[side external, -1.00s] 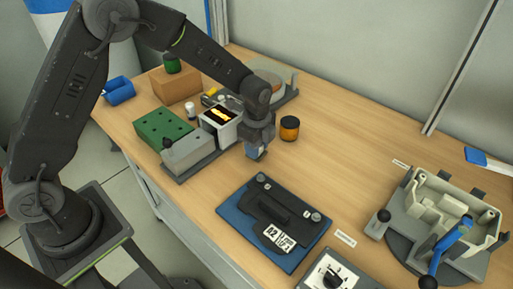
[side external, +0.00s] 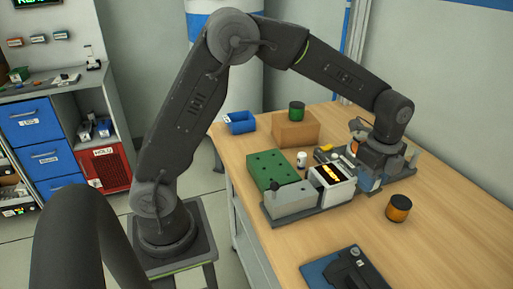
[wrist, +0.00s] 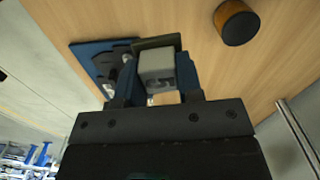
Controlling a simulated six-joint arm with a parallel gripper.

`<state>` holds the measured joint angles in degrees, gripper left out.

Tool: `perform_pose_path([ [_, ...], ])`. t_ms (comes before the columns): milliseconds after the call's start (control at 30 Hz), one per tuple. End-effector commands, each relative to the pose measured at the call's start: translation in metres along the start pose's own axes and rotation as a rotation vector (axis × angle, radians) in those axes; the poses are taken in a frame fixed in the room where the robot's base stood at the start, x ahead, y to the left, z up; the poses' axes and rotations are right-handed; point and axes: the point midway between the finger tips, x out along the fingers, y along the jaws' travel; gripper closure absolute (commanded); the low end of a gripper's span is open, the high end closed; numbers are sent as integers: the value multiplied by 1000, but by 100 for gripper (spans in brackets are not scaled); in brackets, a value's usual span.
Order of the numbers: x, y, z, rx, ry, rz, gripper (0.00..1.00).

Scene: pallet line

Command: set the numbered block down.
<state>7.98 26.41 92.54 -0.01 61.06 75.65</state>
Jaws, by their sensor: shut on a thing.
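The numbered block (wrist: 157,68) is pale grey with dark numerals on its near face, too blurred to read surely. In the wrist view it sits between the two blue fingers of my gripper (wrist: 157,78), which is shut on it. In the side view my gripper (side external: 368,183) hangs low between the white box with a yellow display (side external: 333,184) and the orange jar (side external: 398,208). The block is not clear in that view. A dark flat piece (wrist: 150,43) shows just beyond the block; whether they touch I cannot tell.
A green block with holes (side external: 272,169) and a grey block (side external: 290,202) stand left of the white box. A brown box (side external: 296,130) and blue bin (side external: 240,122) are behind. A blue mat (side external: 318,272) lies in front. Bare wood surrounds the jar.

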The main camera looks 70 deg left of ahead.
Motion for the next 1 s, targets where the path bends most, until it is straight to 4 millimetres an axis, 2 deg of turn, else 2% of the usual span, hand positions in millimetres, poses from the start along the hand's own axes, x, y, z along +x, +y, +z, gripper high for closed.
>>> perform_pose_path([
  [133, -26, -1, 1, -4, 1, -5, 92],
  [367, -22, -16, 48, -145, 0, -1, 92],
  [467, -22, -22, 77, -230, 0, -1, 92],
  [567, -22, -28, 115, -338, 0, -1, 92],
  [767, -22, -28, 215, -626, 0, -1, 92],
  [867, -22, -20, 266, -776, 0, 0, 92],
  [1000, -22, 1, 336, -986, 0, 0, 92],
])
